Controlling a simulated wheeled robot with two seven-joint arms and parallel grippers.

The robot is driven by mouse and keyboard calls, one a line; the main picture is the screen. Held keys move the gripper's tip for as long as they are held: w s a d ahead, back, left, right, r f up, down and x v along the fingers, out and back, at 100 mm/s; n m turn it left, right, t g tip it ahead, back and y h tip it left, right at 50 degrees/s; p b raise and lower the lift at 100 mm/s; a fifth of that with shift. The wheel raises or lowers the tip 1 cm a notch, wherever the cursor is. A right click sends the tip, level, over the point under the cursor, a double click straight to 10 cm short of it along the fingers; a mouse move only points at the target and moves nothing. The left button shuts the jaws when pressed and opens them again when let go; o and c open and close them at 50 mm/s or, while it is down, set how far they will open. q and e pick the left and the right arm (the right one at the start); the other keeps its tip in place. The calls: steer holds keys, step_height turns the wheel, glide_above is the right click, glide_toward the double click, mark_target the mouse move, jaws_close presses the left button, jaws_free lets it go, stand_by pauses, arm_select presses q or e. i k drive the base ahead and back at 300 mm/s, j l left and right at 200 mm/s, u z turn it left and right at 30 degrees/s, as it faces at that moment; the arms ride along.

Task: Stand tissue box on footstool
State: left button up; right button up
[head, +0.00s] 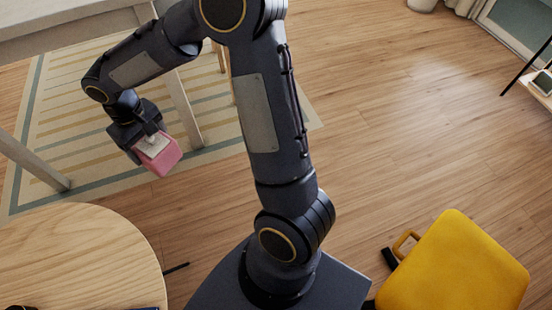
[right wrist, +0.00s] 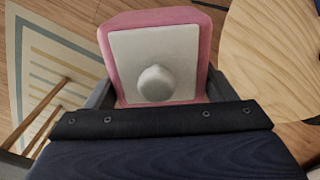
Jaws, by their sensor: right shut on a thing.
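The tissue box is pink with a pale top plate and a small white tuft. In the head view the tissue box (head: 166,161) hangs tilted in my right gripper (head: 143,143), in the air left of the picture's middle. In the right wrist view the tissue box (right wrist: 191,51) sits between the two fingers, its pale top facing the camera. The right gripper is shut on it. No piece is clearly recognisable as the footstool; a yellow padded piece (head: 458,268) with a small loop stands at the lower right, well apart from the box. My left gripper is out of view.
A round wooden table (head: 75,250) is at the lower left, with dark things at its near edge. A pale table (head: 70,28) stands at the upper left over a striped rug (head: 85,105). The wooden floor (head: 400,130) is clear in the middle and right.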

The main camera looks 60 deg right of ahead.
mark_target(446, 281)
steer(key=z, duration=2.55)
